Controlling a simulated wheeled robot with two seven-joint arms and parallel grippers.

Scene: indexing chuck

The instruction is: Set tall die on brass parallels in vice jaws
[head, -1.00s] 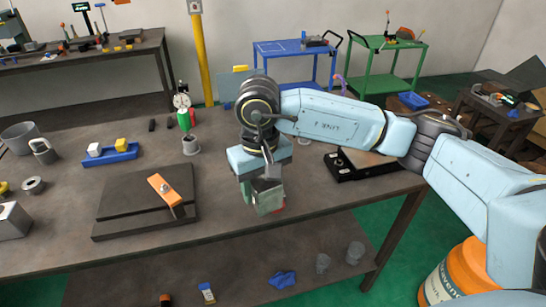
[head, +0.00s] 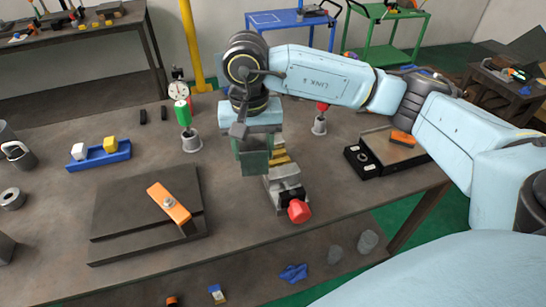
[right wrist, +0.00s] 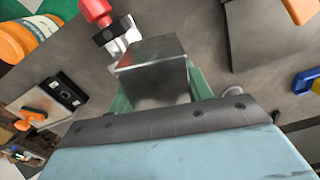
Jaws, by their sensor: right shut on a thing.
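My right gripper (head: 254,172), with green fingers, hangs above the table just left of the vice. In the right wrist view it is shut on a grey steel block, the tall die (right wrist: 152,68). In the head view the fingers hide most or all of the die. The grey vice (head: 287,190) stands on the table with its red knob (head: 299,211) toward me. Brass-coloured pieces, apparently the parallels (head: 279,157), show at its far part, partly behind the gripper. The vice also shows in the right wrist view (right wrist: 118,35), apart from the die. My left gripper is not in view.
A dark plate (head: 120,205) with an orange clamp (head: 168,203) lies left of the gripper. A dial-gauge stand (head: 188,140) with a green part is behind. A blue tray (head: 100,158) holds two small blocks. A black-and-grey device (head: 390,150) sits at right.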

